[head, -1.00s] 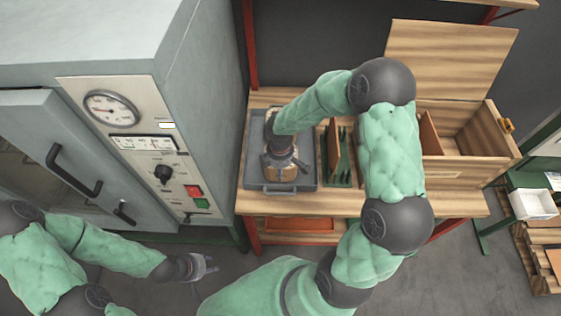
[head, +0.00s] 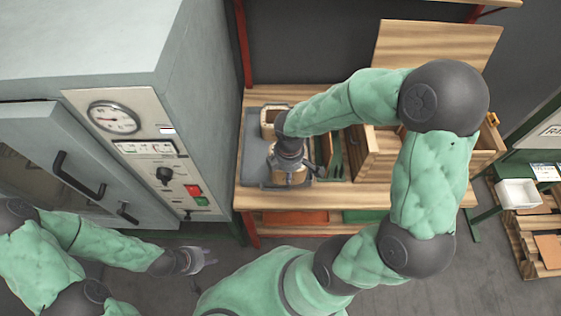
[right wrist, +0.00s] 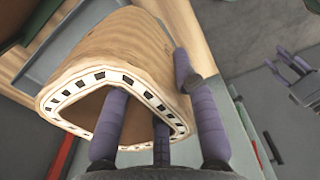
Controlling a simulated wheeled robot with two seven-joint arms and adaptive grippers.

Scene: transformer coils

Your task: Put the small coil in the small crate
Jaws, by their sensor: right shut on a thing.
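My right gripper (head: 290,162) is shut on the wall of a tan coil (head: 287,179) at the front of the grey tray (head: 252,150). In the right wrist view this coil (right wrist: 115,50) has a pale slotted rim, with fingers inside its opening and one outside. I cannot tell whether it touches the tray. A second tan coil (head: 268,128) stands at the back of the tray, partly hidden by my forearm. A wooden crate (head: 376,160) stands right of the tray, largely hidden by my right arm. My left gripper (head: 203,260) is open and empty, low by the cabinet.
A green rack with upright boards (head: 333,160) stands between tray and crate. A raised wooden lid (head: 430,45) is behind. A grey oven with a gauge (head: 113,118) walls off the left. A white bin (head: 518,193) is at the far right.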

